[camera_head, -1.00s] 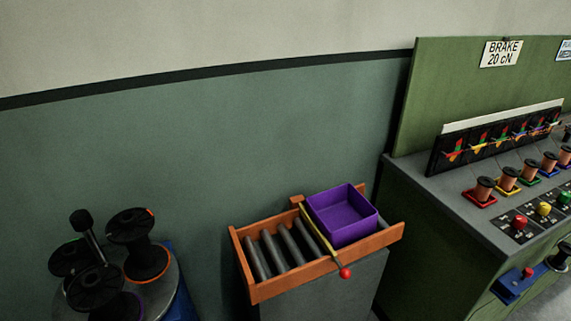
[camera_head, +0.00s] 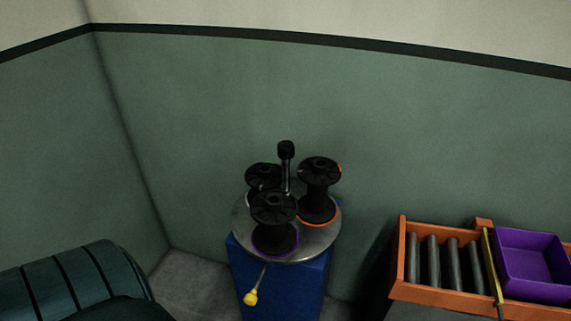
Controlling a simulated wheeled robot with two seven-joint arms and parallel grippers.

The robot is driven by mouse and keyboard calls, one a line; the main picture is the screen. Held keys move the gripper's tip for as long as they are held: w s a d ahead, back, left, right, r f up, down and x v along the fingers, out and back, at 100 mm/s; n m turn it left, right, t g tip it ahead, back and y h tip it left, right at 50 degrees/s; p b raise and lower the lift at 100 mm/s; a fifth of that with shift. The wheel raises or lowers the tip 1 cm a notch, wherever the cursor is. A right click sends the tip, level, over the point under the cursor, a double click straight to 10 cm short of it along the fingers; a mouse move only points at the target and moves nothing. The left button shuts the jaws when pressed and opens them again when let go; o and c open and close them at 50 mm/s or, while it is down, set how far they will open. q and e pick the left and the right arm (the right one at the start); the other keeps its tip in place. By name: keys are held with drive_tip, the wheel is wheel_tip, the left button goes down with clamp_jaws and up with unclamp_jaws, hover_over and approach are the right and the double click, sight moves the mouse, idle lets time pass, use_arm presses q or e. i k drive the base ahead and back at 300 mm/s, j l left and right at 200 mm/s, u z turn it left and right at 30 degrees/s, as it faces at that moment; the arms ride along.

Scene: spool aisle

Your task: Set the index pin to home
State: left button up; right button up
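A yellow-knobbed lever (camera_head: 251,297) sticks out from under the front edge of a round grey turntable (camera_head: 300,243), pointing down and slightly left. It may be the index pin; no label shows and I cannot tell its setting. The turntable sits on a blue pedestal (camera_head: 283,288). It carries three black spools: one at front (camera_head: 274,222) with a purple ring at its base, one at right (camera_head: 318,188) with an orange ring, and one at back left (camera_head: 262,178), partly hidden. A dark post with a round black knob (camera_head: 285,150) rises among them. Neither gripper is in view.
An orange roller rack (camera_head: 437,291) with grey rollers stands to the right, holding a purple bin (camera_head: 533,264) behind a yellow bar (camera_head: 491,265). A dark teal ribbed, rounded object (camera_head: 80,275) fills the lower left. Bare floor (camera_head: 195,282) shows between it and the pedestal.

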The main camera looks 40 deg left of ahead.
sight(251, 299)
drive_tip(key=u, duration=1.6)
